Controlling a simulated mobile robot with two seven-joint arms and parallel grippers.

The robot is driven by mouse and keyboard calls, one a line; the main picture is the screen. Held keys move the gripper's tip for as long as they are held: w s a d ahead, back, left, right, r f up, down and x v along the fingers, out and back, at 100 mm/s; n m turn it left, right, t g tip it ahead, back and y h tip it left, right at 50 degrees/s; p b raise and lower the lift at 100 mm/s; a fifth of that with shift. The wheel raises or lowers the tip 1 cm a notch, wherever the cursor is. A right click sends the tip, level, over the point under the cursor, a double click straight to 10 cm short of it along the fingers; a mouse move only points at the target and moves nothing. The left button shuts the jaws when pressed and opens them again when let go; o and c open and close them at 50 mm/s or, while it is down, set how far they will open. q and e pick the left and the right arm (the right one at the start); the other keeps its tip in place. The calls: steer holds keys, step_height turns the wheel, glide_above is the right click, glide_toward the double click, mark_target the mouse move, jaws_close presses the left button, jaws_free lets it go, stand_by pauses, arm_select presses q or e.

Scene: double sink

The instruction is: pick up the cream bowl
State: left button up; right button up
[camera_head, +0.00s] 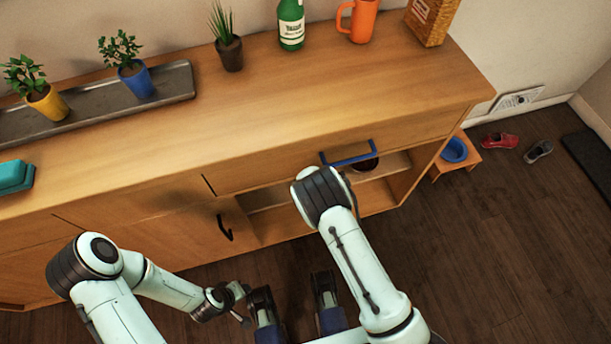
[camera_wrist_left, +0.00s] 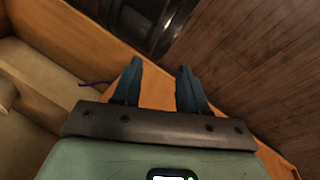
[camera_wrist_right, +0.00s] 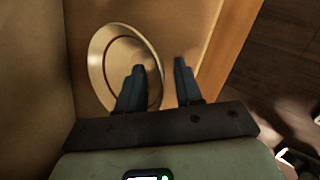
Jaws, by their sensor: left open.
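A cream bowl (camera_wrist_right: 112,70) with a brown ring inside shows in the right wrist view, in the wooden cabinet. My right gripper (camera_wrist_right: 159,66) is open. Its left finger overlaps the bowl in the picture and its right finger is beyond the rim, so the right rim shows between them. I cannot tell whether a finger touches it. The cream bowl cannot be made out in the head view, where the right gripper is also hidden. My left gripper (camera_wrist_left: 159,66) is open and empty near a wooden edge, above the floor.
The cabinet's lower compartment is open below the drawer with the blue handle (camera_head: 350,158). A dark reddish bowl (camera_head: 366,165) shows beneath that handle. A black door handle (camera_head: 224,228) is to its left. Plants, a green bottle (camera_head: 291,25) and an orange mug (camera_head: 359,20) stand on the counter.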

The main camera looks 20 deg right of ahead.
steer(key=shift+w, duration=0.1)
steer(key=shift+c, duration=0.3)
jaws_close()
